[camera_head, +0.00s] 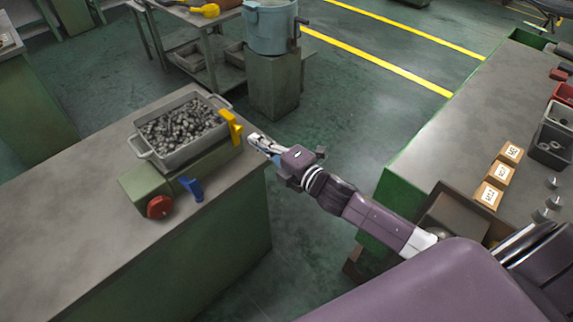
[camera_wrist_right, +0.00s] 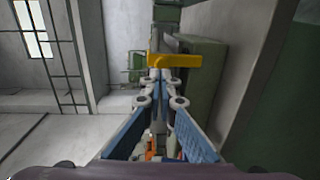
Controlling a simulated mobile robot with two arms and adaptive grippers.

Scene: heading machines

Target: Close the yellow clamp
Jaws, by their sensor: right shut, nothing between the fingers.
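The yellow clamp (camera_head: 231,127) is at the right end of a green fixture on the left workbench, beside a grey metal tray (camera_head: 172,160). Its handle stands up at a tilt. My right gripper (camera_head: 252,138) is shut and empty, just to the right of the yellow clamp. In the right wrist view the yellow clamp (camera_wrist_right: 176,60) is a bar just beyond the closed fingertips (camera_wrist_right: 160,78). I cannot tell whether they touch. A blue clamp (camera_head: 191,188) sits on the near side of the same fixture. My left gripper is not in view.
The tray holds many small metal parts. A red knob (camera_head: 159,207) is at the fixture's front. A right-hand bench (camera_head: 447,110) carries labelled boxes (camera_head: 489,194). A blue-grey pot (camera_head: 270,27) stands at the back. Open floor lies between the benches.

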